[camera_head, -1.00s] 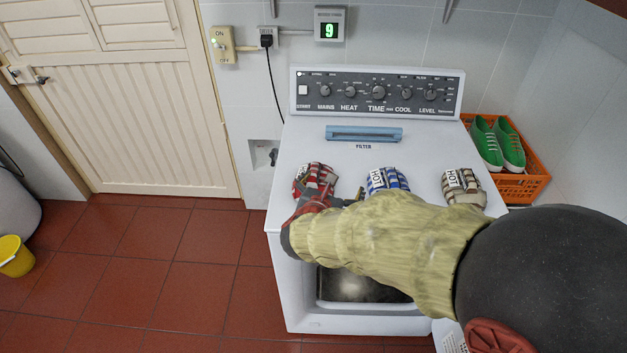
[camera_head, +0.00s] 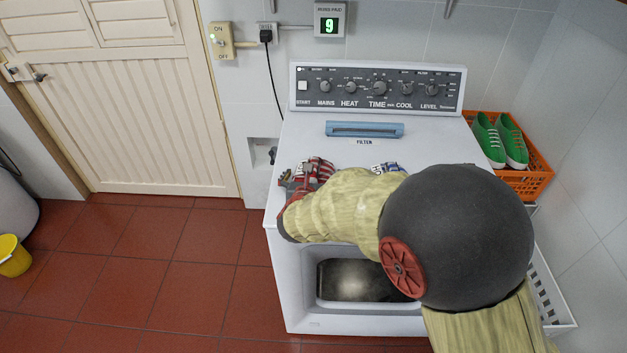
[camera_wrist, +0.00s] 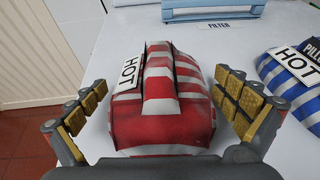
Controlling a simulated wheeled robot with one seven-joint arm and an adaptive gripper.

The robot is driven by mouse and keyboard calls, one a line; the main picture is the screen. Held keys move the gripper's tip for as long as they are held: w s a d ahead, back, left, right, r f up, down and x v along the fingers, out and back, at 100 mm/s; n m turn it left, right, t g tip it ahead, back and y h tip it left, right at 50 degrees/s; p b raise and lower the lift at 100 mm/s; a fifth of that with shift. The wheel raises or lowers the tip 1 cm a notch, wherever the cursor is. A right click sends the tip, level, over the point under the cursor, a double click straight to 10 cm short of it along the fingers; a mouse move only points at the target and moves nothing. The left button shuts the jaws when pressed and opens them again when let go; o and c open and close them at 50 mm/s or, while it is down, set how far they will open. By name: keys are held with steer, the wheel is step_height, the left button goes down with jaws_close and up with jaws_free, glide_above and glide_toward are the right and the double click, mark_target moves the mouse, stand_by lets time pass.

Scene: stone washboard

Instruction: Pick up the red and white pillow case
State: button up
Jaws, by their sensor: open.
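The red and white striped pillow case (camera_wrist: 165,105) lies folded on the white dryer top, with a "HOT" label on its left side. It fills the middle of the wrist view. In the head view the pillow case (camera_head: 318,168) is partly hidden by my gripper. My gripper (camera_wrist: 165,108) is open, with one padded finger on each side of the pillow case. I cannot tell whether either finger touches it. In the head view my gripper (camera_head: 300,184) is at the dryer's front left part.
A blue and white striped pillow case (camera_wrist: 293,72) lies to the right, partly hidden by my arm in the head view. The blue filter handle (camera_head: 364,130) is behind. An orange crate (camera_head: 530,183) with green shoes stands right of the dryer (camera_head: 290,140).

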steer(key=c, duration=0.3)
steer(key=c, duration=0.9)
